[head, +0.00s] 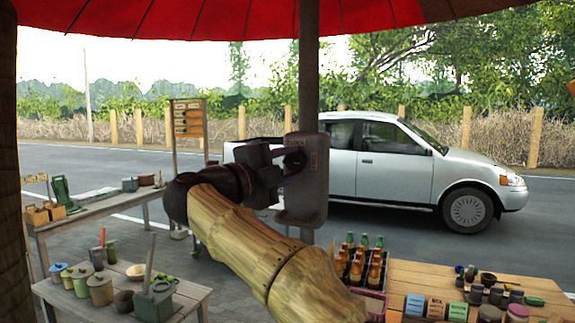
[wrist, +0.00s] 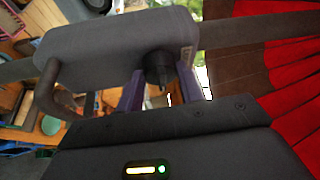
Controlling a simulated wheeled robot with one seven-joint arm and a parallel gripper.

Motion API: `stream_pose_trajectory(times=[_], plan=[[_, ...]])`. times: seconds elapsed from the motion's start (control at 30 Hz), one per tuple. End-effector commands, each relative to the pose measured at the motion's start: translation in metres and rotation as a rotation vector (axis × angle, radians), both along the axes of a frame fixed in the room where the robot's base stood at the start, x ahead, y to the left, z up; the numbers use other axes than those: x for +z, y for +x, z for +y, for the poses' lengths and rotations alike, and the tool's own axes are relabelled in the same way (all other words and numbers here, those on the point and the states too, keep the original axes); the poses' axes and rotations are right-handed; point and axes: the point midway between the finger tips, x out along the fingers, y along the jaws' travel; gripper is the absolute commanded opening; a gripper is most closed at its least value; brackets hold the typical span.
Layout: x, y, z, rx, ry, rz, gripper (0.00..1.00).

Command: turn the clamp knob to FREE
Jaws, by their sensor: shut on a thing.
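The clamp is a grey box (head: 308,190) fixed to the upright pole (head: 308,70) in the head view. Its dark round knob (head: 294,161) is on the upper part of the box, partly hidden by my gripper (head: 278,165). In the wrist view, the clamp box (wrist: 110,45) spans the upper left, and the black knob (wrist: 160,67) sits between the two purple fingers of my gripper (wrist: 160,88). My gripper is shut on the knob. Small lettering beside the knob is too small to read, so I cannot tell the knob's setting.
A curved handle (wrist: 46,95) sticks out from the clamp box in the wrist view. A red umbrella (head: 230,18) hangs overhead. Tables with jars stand at left, and a bottle crate (head: 372,300) and wooden table (head: 420,275) at right. A silver pickup (head: 400,175) is on the road behind.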

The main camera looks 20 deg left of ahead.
Motion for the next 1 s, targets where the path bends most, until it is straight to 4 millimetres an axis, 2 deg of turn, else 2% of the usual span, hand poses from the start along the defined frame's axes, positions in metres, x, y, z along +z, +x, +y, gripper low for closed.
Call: stream_pose_trajectory(times=[0.33,0.37,0.47,0.8,1.0], plan=[[0.000,0.000,0.000,0.001,0.006,-0.001,0.14],[0.000,0.000,0.000,0.001,0.006,-0.001,0.41],[0.000,0.000,0.000,0.001,0.006,-0.001,0.58],[-0.001,-0.002,0.001,0.000,0.004,-0.001,0.58],[-0.005,-0.020,0.011,0.004,0.004,-0.002,0.58]])
